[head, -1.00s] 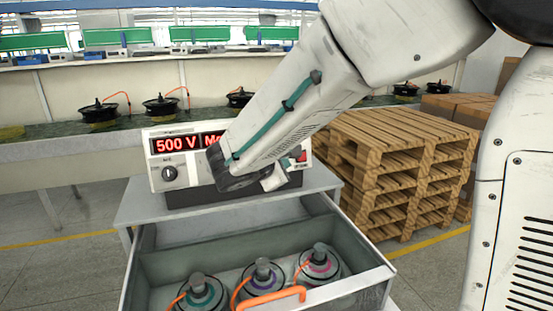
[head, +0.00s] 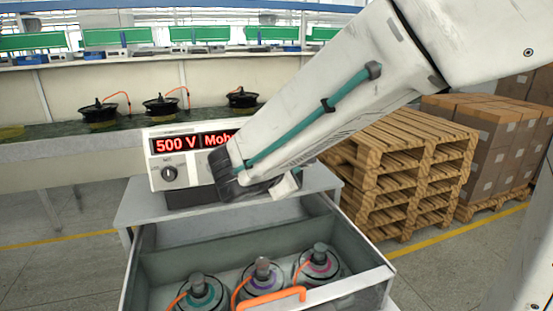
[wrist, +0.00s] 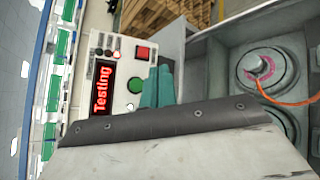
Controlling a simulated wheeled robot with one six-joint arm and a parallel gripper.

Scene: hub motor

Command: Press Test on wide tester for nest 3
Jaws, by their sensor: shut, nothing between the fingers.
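The wide tester (head: 190,158) stands on a grey cabinet top in the head view; its red display shows "500 V" and the start of "Moh", and my arm covers its right part. In the wrist view the tester (wrist: 84,128) shows a red "Testing" readout, a green button (wrist: 135,85) and a red button (wrist: 143,53). My gripper (wrist: 157,86) is shut and empty, its teal fingers just beside the green button; I cannot tell whether they touch it. Three hub motors sit in the drawer, ringed teal (head: 201,294), purple (head: 263,279) and pink (head: 319,264).
The open drawer (head: 150,262) with an orange handle (head: 270,298) lies in front of the tester. Wooden pallets (head: 400,170) and cardboard boxes (head: 490,150) stand to the right. A conveyor with black motors (head: 160,106) runs behind.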

